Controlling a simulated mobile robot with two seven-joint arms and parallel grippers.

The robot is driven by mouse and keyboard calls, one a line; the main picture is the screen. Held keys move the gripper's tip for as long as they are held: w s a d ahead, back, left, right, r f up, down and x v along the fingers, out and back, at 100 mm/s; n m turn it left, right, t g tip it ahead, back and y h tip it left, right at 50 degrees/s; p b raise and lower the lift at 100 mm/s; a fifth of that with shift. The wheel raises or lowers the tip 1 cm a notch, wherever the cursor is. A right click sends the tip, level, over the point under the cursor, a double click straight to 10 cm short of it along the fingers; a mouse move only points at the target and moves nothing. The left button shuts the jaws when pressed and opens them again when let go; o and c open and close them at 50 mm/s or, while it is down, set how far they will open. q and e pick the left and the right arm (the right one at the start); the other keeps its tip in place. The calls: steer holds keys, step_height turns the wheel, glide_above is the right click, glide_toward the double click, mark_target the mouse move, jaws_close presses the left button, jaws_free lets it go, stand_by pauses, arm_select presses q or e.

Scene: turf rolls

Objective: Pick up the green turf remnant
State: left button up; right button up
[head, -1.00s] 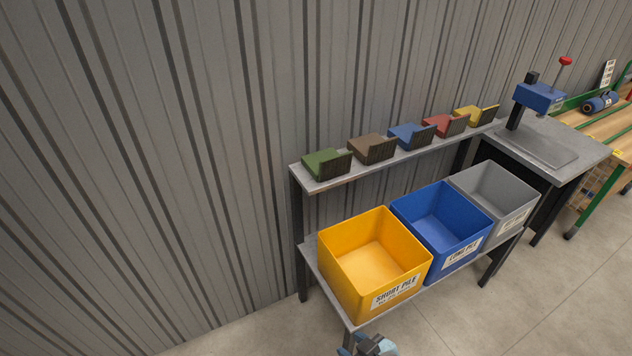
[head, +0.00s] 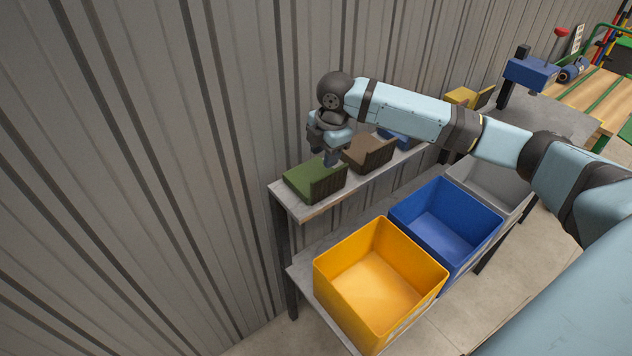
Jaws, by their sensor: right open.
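The green turf remnant (head: 306,179) sits at the left end of the grey upper shelf (head: 303,211), bent up along its right side with a dark ribbed backing. My right gripper (head: 331,162) is open and points down just above the green remnant's far right part, beside the brown remnant. Its fingertips are close to the green remnant; I cannot tell whether they touch it. My left gripper is not in view.
A brown remnant (head: 367,152), a blue one (head: 395,139) and a yellow one (head: 462,97) stand further along the shelf. My right arm covers part of the row. Below are yellow (head: 337,294), blue (head: 470,238) and grey (head: 498,180) bins. A corrugated wall stands behind.

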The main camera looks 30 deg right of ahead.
mark_target(331, 172)
steer(key=shift+d+r+h, duration=0.3)
steer(key=shift+d+r, duration=0.75)
steer(key=shift+d, duration=0.1)
steer(key=f, duration=0.5)
steer(key=w+f, duration=0.1)
steer(key=f, duration=0.2)
steer(key=shift+d, duration=0.1)
step_height(331, 172, down, 4)
steer(key=shift+s+f+p, duration=0.15)
steer(key=shift+p, duration=0.6)
steer(key=shift+f, duration=0.55)
jaws_close()
